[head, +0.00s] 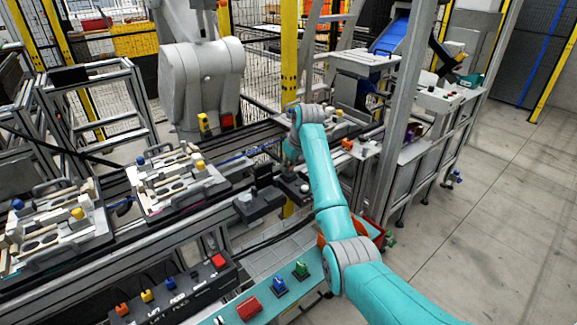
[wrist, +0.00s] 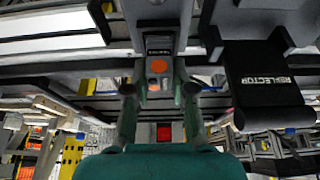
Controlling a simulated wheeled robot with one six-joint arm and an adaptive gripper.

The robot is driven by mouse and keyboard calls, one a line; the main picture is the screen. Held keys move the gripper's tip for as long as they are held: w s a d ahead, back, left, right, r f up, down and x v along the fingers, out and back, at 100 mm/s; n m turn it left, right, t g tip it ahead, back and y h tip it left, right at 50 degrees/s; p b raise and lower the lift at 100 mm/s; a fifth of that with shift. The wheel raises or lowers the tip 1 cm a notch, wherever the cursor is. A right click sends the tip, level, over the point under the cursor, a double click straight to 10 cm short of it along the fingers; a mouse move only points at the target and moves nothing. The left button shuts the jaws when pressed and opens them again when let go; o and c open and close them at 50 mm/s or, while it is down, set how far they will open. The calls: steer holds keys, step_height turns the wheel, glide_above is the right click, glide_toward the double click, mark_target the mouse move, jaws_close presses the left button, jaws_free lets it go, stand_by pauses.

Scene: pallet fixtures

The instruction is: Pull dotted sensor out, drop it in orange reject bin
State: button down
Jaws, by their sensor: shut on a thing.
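In the wrist view a dark grey sensor (wrist: 158,66) shows a label and an orange dot on its face. My gripper (wrist: 159,89) is shut on this sensor, one finger on each side. The sensor appears to be still in line with the grey bracket (wrist: 158,12) behind it; I cannot tell whether they touch.
A black reflector block (wrist: 265,82) stands right of the sensor in the wrist view. Pallet fixtures (head: 178,180) sit on the conveyor at left. A button box (head: 175,292) and teal panel with switches (head: 262,302) lie in front. The floor at right is clear.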

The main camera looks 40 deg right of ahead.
steer(key=shift+r, duration=0.2)
steer(key=shift+r, duration=2.45)
